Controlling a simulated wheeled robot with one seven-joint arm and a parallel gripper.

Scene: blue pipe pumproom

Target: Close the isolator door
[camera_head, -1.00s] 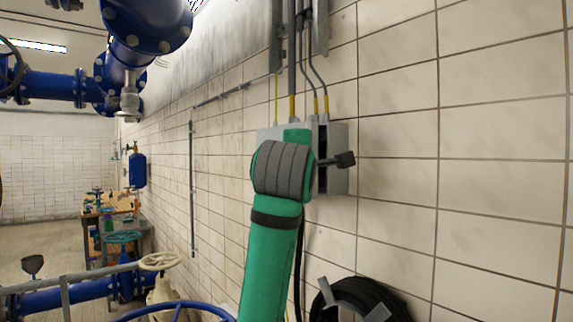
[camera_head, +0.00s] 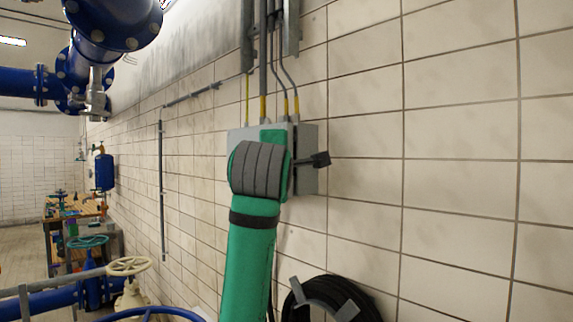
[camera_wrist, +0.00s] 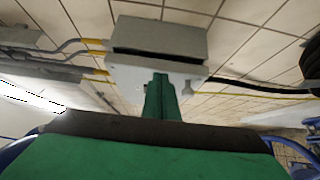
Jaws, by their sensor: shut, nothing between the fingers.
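The isolator (camera_head: 308,170) is a grey box on the tiled wall, partly hidden behind my green arm in the head view. A dark gap runs between its door and its body, so the door stands slightly ajar. The wrist view shows the grey door (camera_wrist: 125,80) and the dark slit along its edge. My gripper (camera_wrist: 160,84) lies over the door face there, shut and empty. I cannot tell whether it touches the door.
Conduits with yellow ends (camera_head: 286,105) enter the box from above. A coiled black hose (camera_head: 335,300) hangs on the wall below right. Blue pipes (camera_head: 115,25) are at upper left. A valve handwheel (camera_head: 129,266) and a workbench (camera_head: 75,215) stand at left.

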